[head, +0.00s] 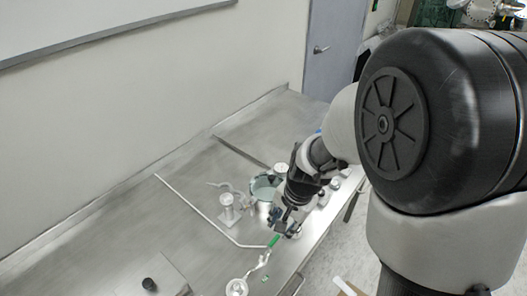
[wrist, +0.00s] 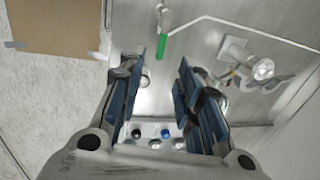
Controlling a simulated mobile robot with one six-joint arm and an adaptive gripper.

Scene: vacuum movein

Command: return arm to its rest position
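My gripper (head: 284,222) hangs over the right front part of the metal table (head: 130,219) in the head view. In the wrist view my gripper (wrist: 160,95) is open, with its two blue-padded fingers wide apart. Nothing is held between the fingers. A green-handled part (wrist: 161,47) lies on the table beyond the left finger; its green piece (head: 273,240) also shows just below my gripper in the head view. My arm reaches from the right side of the head view down to the table and hides part of the table's right edge.
A metal flanged fitting (head: 228,208) stands left of my gripper, near a round glass-like dish (head: 265,187). A thin bent rod (head: 196,211) lies on the table. A cardboard piece (wrist: 57,27) is on the floor beside the table. The table's left part is mostly clear.

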